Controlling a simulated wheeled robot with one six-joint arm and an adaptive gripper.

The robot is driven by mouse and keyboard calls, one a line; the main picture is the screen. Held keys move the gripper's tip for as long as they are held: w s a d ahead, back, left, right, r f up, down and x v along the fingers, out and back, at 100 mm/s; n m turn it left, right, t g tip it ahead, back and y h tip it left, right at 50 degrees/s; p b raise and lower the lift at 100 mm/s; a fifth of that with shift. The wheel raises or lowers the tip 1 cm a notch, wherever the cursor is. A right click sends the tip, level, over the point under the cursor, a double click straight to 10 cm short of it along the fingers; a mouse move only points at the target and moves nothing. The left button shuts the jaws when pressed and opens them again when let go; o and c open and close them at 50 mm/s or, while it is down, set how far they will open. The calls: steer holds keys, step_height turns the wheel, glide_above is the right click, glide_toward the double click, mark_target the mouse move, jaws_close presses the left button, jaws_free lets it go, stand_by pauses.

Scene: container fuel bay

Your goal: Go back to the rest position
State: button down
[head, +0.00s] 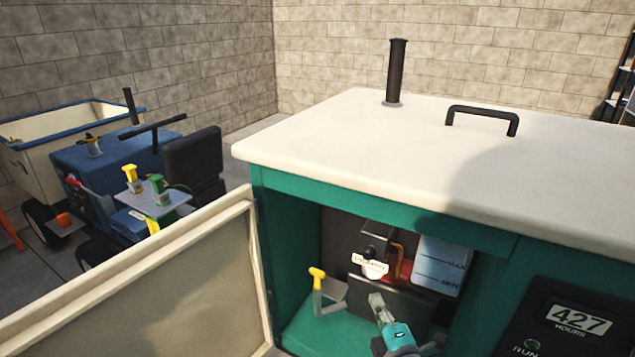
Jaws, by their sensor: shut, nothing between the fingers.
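My gripper (377,300) shows at the lower middle of the head view, in front of the open compartment of the green generator cabinet (285,220). It is shut and holds nothing. The grey fingers point up and left, away from the teal-capped wrist below them. Behind the gripper is a dark panel inside the compartment. A yellow-topped handle (317,278) on a grey bracket stands to the left of the gripper, apart from it in the picture. The rest of my arm is mostly below the frame.
The cream door (160,285) stands open at left. The cabinet's pale lid (330,140) carries an exhaust pipe (396,70) and a black handle (482,115). A translucent tank (441,265) sits inside; an hour display (578,319) is at right. A blue cart (95,155) stands behind left.

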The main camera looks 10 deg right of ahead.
steer(key=s+f+m+g+h, duration=0.1)
steer(key=s+f+m, duration=0.4)
steer(key=s, duration=0.7)
steer(key=s+f+m+g, duration=0.1)
steer(key=s+f+m, duration=0.4)
steer(key=s, duration=0.7)
steer(key=s+r+m, duration=0.2)
steer(key=s+m, duration=0.2)
steer(key=s, duration=0.6)
steer(key=s+a+r+m+g, duration=0.1)
steer(key=s+m, duration=0.3)
steer(key=s, duration=0.6)
steer(key=shift+s+a+r+m, duration=0.15)
steer(key=shift+s+r+m, duration=0.25)
steer(key=shift+r, duration=0.3)
